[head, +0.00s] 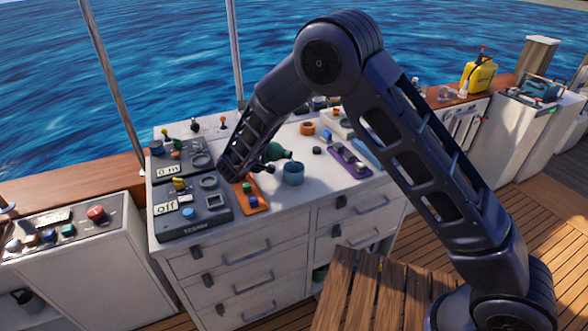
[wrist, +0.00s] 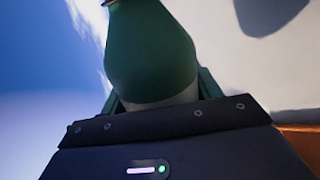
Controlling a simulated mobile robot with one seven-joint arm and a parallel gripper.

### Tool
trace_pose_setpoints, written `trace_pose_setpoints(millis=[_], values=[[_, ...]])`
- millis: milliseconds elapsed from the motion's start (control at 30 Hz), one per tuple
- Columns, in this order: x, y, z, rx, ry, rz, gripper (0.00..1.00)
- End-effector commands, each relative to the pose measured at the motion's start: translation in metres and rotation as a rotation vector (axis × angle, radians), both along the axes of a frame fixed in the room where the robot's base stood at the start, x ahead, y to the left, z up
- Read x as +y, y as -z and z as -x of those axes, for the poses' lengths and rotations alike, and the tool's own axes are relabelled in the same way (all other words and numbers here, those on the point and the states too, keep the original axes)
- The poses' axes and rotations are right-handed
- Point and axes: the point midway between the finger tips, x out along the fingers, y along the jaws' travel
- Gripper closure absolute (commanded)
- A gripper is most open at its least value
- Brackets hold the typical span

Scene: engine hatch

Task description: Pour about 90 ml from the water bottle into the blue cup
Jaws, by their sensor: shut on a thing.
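The green water bottle (head: 279,151) is held tilted, almost lying on its side, just behind and above the blue cup (head: 293,175). My gripper (head: 266,163) is shut on the bottle, left of the cup; my arm hides part of the hold. In the wrist view the green bottle (wrist: 150,50) fills the top middle, between the jaws. The cup stands upright on the white counter. I cannot make out any water stream or the level in the cup.
An orange tray (head: 262,207) with small coloured parts lies left of the cup. A purple tray (head: 349,167) lies to the right. Grey instrument panels (head: 196,214) stand at left. An orange ring (head: 307,128) is at the back. The counter in front of the cup is clear.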

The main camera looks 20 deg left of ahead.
Motion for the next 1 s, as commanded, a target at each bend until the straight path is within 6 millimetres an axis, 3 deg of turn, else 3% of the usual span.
trace_pose_setpoints(millis=[1000], values=[[0.0087, -0.0041, -0.0001, -0.003, 0.000, -0.035, 0.70]])
